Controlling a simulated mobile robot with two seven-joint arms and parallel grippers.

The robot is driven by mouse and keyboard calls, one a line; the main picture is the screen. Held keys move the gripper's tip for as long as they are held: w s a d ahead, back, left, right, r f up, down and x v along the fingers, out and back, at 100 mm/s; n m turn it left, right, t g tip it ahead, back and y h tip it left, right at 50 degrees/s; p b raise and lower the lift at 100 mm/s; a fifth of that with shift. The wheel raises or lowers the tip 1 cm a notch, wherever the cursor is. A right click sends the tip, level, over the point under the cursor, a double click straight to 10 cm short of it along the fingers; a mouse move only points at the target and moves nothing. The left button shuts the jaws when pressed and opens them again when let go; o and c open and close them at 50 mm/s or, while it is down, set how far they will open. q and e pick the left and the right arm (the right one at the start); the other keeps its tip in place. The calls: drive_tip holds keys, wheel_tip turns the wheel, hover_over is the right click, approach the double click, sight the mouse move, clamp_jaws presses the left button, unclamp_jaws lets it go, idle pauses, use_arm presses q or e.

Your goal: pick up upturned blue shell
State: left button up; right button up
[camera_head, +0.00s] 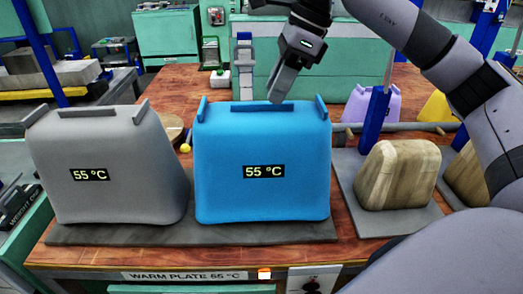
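My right gripper (276,92) reaches in from the upper right and points down over the shell's back top edge. Its fingers show side-on, so I cannot tell whether they are open or whether they touch the shell. My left gripper is not in view.
A grey shell (105,200), also marked "55 °C", stands close on the left. A wooden block (398,176) sits by a blue post (374,120) on the right. Purple (372,103) and yellow (438,108) shells stand behind. Green cabinets (330,65) are at the back.

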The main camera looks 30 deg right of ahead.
drive_tip(key=shift+x, duration=1.1)
drive_tip(key=shift+f, duration=0.2)
clamp_jaws()
drive_tip(key=shift+f, duration=0.1)
idle(0.7)
